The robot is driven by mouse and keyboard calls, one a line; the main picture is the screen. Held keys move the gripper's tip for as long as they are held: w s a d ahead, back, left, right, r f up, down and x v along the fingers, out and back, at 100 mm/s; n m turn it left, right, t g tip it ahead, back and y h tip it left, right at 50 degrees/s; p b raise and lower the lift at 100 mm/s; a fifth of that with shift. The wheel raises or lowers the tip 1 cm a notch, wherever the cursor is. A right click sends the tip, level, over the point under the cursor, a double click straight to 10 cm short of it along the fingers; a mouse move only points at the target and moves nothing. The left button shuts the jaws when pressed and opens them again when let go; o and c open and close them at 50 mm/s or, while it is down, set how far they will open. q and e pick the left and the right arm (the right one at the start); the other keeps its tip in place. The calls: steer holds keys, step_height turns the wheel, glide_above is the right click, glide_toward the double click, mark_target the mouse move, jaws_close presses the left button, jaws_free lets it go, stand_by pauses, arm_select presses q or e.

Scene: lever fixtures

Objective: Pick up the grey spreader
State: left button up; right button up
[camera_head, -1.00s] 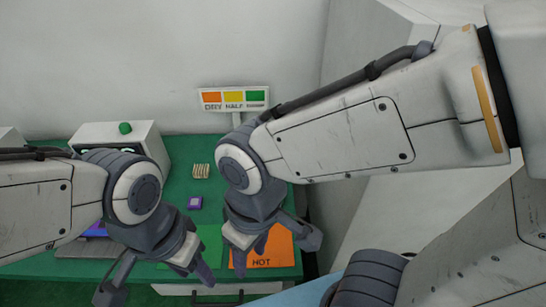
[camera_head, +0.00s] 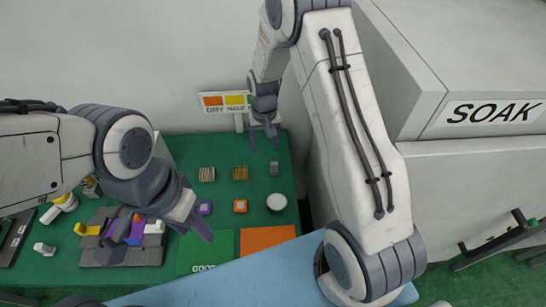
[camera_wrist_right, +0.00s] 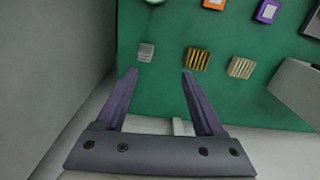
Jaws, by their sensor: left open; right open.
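The grey spreader, a small grey block (camera_head: 274,168), lies on the green table mat toward the back right. It also shows in the right wrist view (camera_wrist_right: 146,51), just beyond my fingertips and between their lines. My right gripper (camera_head: 264,132) is open and empty, fingers pointing down, behind the block in the head view. The right wrist view shows both its fingers (camera_wrist_right: 160,73) apart, with nothing between them. My left gripper (camera_head: 158,232) is open over the left part of the table and partly covers the things beneath it.
A tan finned block (camera_head: 207,174) and a gold finned block (camera_head: 240,172) stand in a row left of the grey one. Nearer are a purple block (camera_head: 205,208), an orange block (camera_head: 240,206) and a round white-topped piece (camera_head: 277,202). A colour-coded sign (camera_head: 226,101) stands behind.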

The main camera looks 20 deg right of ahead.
step_height(320, 180, down, 2)
steer(key=d+m, duration=0.1)
steer(key=d, duration=0.2)
steer(key=p, duration=0.2)
glide_above(274, 163)
step_height(274, 163, down, 5)
steer(key=shift+w+a+r, duration=0.1)
step_height(274, 163, down, 5)
steer(key=p, duration=0.2)
steer(key=shift+p, duration=0.4)
steer(key=shift+f, duration=0.45)
jaws_close()
